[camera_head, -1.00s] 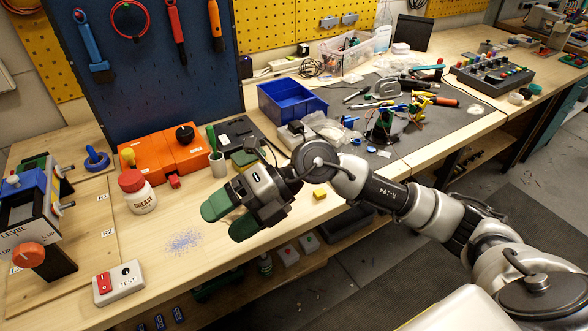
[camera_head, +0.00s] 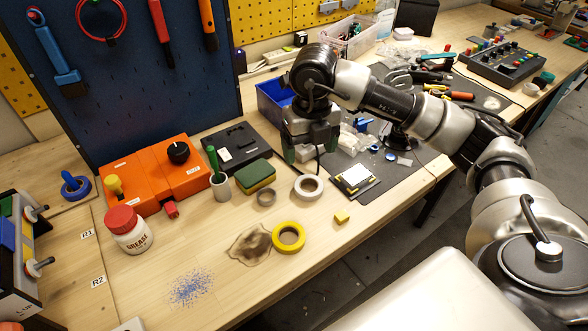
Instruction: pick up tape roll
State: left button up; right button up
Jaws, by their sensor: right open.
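Several ring-shaped rolls are in view, and I cannot tell which one the task means. A yellow tape roll (camera_head: 302,238) lies flat near the bench's front edge. A white roll (camera_head: 299,193) lies behind it, and a small grey ring (camera_head: 266,197) lies to its left. A blue roll (camera_head: 84,187) sits at the far left. My right gripper (camera_head: 309,153) points down with green fingertips apart, empty, above and behind the white roll. My left gripper is not in view.
A green-yellow sponge (camera_head: 255,177), a grey cup with a green handle (camera_head: 221,187), an orange box (camera_head: 150,180) and a grease jar (camera_head: 129,232) stand left. A small yellow block (camera_head: 341,217) lies right. A dark stain (camera_head: 248,245) and blue specks (camera_head: 188,288) mark clear wood.

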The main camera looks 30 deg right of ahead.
aim_at(308, 189)
notch_tip(308, 189, down, 4)
jog(key=shift+s+d+f+p, duration=0.15)
jog(key=shift+f+p, duration=0.05)
jog(key=shift+p, duration=0.1)
jog(key=shift+f, duration=0.6)
notch_tip(308, 189, down, 4)
jog(key=shift+r+p, duration=0.2)
jog(key=shift+p, duration=0.55)
jog(key=shift+f, duration=0.6)
jog(key=shift+c, duration=0.9)
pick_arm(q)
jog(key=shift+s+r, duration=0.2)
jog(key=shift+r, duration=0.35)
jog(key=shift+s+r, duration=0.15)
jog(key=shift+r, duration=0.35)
pick_arm(e)
jog(key=c, duration=0.5)
